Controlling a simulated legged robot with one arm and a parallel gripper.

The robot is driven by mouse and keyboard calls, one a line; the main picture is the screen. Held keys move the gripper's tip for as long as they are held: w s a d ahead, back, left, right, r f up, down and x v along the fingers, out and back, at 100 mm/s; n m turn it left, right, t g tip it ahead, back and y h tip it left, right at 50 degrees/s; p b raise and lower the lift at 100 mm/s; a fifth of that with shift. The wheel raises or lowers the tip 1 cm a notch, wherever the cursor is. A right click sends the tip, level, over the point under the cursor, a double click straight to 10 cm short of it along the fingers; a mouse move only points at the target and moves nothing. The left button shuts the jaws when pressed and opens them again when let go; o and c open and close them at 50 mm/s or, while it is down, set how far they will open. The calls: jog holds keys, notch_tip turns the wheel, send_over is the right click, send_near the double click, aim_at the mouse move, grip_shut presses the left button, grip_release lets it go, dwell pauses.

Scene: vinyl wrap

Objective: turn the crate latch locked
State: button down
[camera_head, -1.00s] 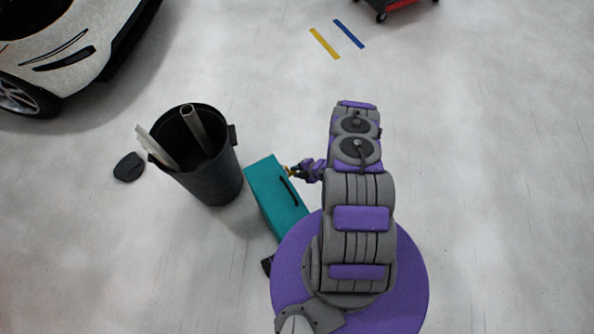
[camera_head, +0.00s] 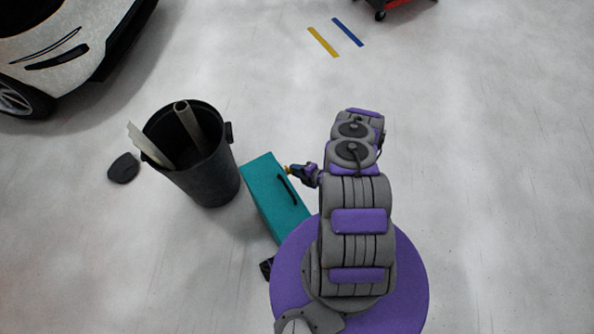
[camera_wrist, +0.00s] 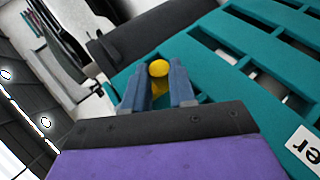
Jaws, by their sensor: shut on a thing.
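The teal crate (camera_head: 262,180) stands on the floor left of my arm, with a dark handle slot on its top. Its slatted side (camera_wrist: 225,50) fills the right of the wrist view. The yellow latch (camera_wrist: 158,69) shows between the two blue-grey fingers of my gripper (camera_wrist: 158,84), at the crate's upper edge. My gripper is shut on the latch. In the head view my gripper (camera_head: 293,170) is at the crate's right side near its far end. The fingers hide part of the latch, and its turn angle is hard to tell.
A black bin (camera_head: 200,165) with rolls in it stands just left of the crate. A white car (camera_head: 70,50) is at the upper left. Yellow tape (camera_head: 323,42) and blue tape (camera_head: 348,32) mark the floor. The right floor is clear.

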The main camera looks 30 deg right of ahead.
jog(key=shift+s+a, duration=0.1)
jog(key=shift+s, duration=0.05)
jog(key=c, duration=0.9)
grip_release()
jog(key=p+v, duration=0.6)
jog(key=v, duration=1.1)
jog(key=shift+p, duration=0.4)
